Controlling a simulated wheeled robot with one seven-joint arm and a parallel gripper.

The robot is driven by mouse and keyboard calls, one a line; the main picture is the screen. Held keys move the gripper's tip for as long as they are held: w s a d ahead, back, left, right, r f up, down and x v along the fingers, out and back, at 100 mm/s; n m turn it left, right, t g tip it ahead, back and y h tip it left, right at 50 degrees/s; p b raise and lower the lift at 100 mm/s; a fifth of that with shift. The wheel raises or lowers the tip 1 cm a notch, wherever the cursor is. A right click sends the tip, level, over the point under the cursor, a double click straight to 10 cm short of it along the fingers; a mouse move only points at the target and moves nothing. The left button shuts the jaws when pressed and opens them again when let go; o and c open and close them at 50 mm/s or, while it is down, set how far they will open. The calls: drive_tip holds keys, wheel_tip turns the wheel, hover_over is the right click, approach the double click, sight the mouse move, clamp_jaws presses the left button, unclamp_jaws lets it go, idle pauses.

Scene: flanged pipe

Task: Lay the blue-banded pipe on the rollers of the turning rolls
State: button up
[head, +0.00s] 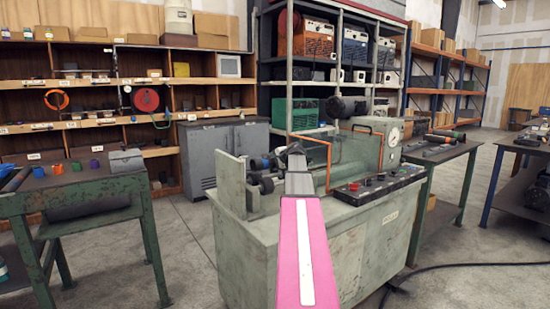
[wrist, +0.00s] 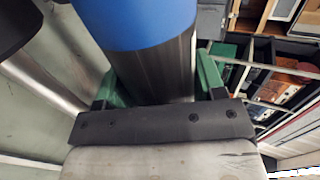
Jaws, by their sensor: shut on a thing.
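The blue-banded pipe fills the upper middle of the wrist view, with its blue band (wrist: 137,22) at the top and bare grey metal (wrist: 155,75) below. My gripper (wrist: 160,88) has its green fingers on both sides of the grey part, shut on it. In the head view my gripper (head: 291,152) is above the turning rolls (head: 330,225), and a small piece of blue (head: 262,163) shows left of it. Dark rollers (head: 266,184) show on the left part of the machine. My arm and gripper hide much of the pipe, and I cannot tell whether it touches the rollers.
The machine has an orange-framed clear guard (head: 350,150), a dial (head: 394,137) and a knob panel (head: 375,184). A green bench (head: 75,190) with coloured cups stands left. A table with pipes (head: 440,148) stands right. A cable (head: 440,267) lies on the floor.

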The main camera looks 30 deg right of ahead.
drive_tip(key=shift+f, duration=1.9)
drive_tip(key=o, duration=1.6)
drive_tip(key=shift+f, duration=0.1)
drive_tip(key=shift+o, duration=0.2)
drive_tip(key=shift+r, duration=6.05)
